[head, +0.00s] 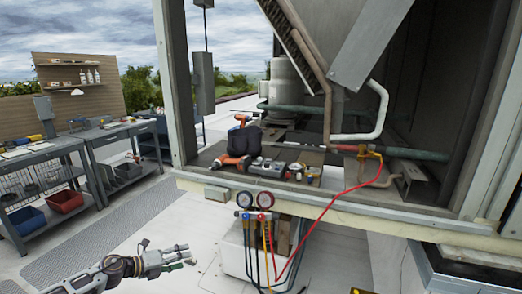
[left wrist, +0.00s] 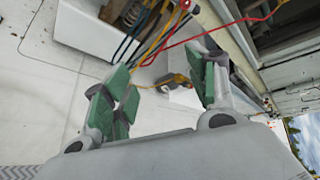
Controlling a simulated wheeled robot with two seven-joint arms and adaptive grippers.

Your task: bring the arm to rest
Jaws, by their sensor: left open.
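My left arm comes in from the lower left in the head view. Its gripper (head: 184,256) is held over the pale floor, to the left of the white box (head: 235,250) under the cooler. In the left wrist view the green-padded fingers of my left gripper (left wrist: 165,95) stand apart with nothing between them. Beyond them I see the box's hoses and a small yellow and dark item, too blurred to name. My right gripper is not in view.
The cooler's open bay holds an orange drill (head: 232,160) and small tools. A gauge set (head: 255,205) hangs at its front edge, with a red hose (head: 340,192) running up to a pipe. Workbenches (head: 40,150) stand at left. Floor (head: 120,250) around my left arm looks clear.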

